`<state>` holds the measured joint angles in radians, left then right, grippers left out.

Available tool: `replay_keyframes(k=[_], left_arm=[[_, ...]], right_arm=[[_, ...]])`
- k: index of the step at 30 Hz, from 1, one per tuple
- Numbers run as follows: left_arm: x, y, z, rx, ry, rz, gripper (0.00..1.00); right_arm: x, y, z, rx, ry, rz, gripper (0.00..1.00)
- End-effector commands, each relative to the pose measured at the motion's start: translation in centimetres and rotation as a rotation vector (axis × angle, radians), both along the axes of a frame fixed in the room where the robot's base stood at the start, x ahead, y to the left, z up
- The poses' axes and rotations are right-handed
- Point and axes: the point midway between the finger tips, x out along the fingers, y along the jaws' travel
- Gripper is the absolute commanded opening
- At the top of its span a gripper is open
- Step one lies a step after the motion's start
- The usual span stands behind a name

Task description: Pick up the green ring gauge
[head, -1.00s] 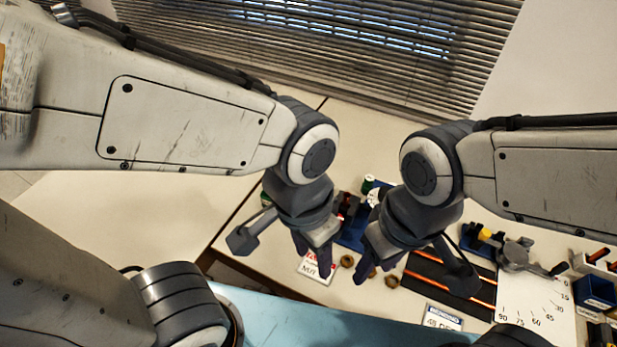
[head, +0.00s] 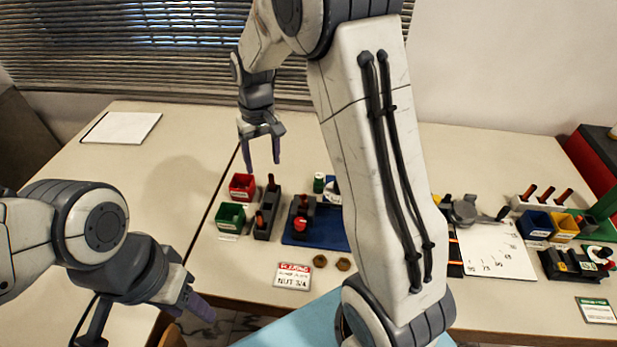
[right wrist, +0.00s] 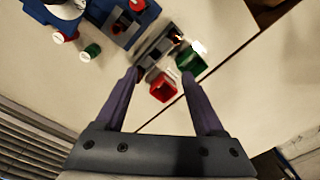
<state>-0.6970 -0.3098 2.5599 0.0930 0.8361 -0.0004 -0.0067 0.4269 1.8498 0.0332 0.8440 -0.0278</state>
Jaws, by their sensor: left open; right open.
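A small green cylindrical piece with a pale top (head: 319,183) stands at the back edge of the blue tray (head: 327,238) in the head view. It may be the green ring gauge; its hole cannot be made out. It also shows in the right wrist view (right wrist: 91,50), left of my fingers. My right gripper (head: 262,162) points down, open and empty, above the table behind the red bin; its fingers (right wrist: 161,74) frame the bins in the right wrist view. My left gripper (head: 203,311) is open at the lower left, near the table's front edge, away from the green piece.
A red bin (head: 242,186), a green bin (head: 231,216) and a dark rack (head: 267,212) stand left of the tray. Two brass nuts (head: 343,264) and a sign (head: 293,276) lie in front. My right arm hides the table's middle. The table's left part is mostly clear.

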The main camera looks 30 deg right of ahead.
Motion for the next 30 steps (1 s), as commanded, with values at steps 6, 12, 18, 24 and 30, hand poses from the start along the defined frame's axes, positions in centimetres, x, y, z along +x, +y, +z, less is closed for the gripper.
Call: replay_keyframes(k=[6,12,18,24,30], left_arm=[[0.0,0.0,-1.0,0.000,0.000,0.000,0.50],[0.0,0.0,-1.1,0.000,0.000,0.000,0.50],[0.0,0.0,-0.4,0.000,0.000,0.000,0.50],[0.0,0.0,-0.1,0.000,0.000,0.000,0.50],[0.0,0.0,1.2,0.000,0.000,0.000,0.50]], right_arm=[[5.3,-13.9,-7.7,-0.015,0.021,-0.255,0.71],[5.8,-19.2,-10.8,-0.021,0.026,-0.340,0.71],[5.7,-19.5,-13.8,-0.021,0.029,-0.346,0.71],[5.8,-19.4,-15.9,-0.021,0.026,-0.346,0.71],[5.8,-19.0,-17.9,-0.020,0.029,-0.345,0.71]])
